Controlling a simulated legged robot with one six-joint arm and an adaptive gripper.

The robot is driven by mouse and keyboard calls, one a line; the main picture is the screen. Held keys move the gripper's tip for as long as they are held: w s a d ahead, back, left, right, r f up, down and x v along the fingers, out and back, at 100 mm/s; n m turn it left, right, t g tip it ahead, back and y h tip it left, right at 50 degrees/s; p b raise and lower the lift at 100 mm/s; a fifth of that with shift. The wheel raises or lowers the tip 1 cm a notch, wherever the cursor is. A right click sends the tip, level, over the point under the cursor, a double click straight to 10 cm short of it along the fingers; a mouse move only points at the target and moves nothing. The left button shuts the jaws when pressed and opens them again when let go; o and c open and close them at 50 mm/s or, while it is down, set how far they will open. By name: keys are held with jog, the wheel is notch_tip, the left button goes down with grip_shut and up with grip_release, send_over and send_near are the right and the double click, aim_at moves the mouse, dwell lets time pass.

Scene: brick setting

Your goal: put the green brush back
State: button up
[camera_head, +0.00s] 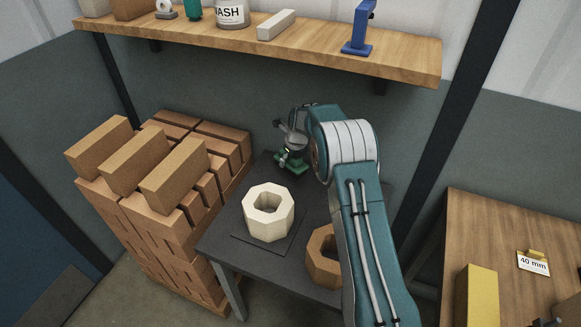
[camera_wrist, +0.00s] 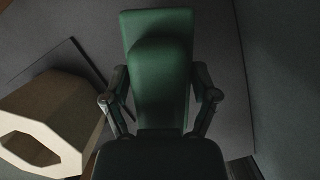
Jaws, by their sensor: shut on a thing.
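The green brush (camera_wrist: 160,75) is between the two fingers of my gripper (camera_wrist: 160,97) in the wrist view, with a finger against each side. In the head view my gripper (camera_head: 290,153) is at the far end of the dark table (camera_head: 225,238), and a little of the green brush (camera_head: 293,165) shows under it. The gripper is shut on the brush. I cannot tell whether the brush touches the tabletop or is just above it. My arm and gripper hide part of it.
A cream octagonal block (camera_head: 268,213) with a hole sits on a thin dark plate, also in the wrist view (camera_wrist: 50,125). A brown block (camera_head: 322,258) is partly behind my arm. Brick stacks (camera_head: 165,215) stand left, a loaded wooden shelf (camera_head: 250,45) above, a wooden table (camera_head: 500,225) right.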

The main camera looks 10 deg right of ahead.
aim_at(288, 161)
jog(key=shift+w+d+f, duration=0.15)
jog(key=shift+w+f, duration=0.35)
jog(key=shift+f, duration=0.1)
jog(key=shift+w+a+f, duration=0.25)
jog(key=shift+w+f, duration=0.2)
jog(key=shift+f, duration=0.25)
notch_tip(288, 161, down, 2)
jog(key=shift+f, duration=0.25)
jog(key=shift+d+f, duration=0.15)
jog(key=shift+d, duration=0.1)
jog(key=shift+f, duration=0.1)
jog(key=o, duration=1.1)
jog(key=shift+o, duration=0.2)
jog(key=shift+a, duration=0.2)
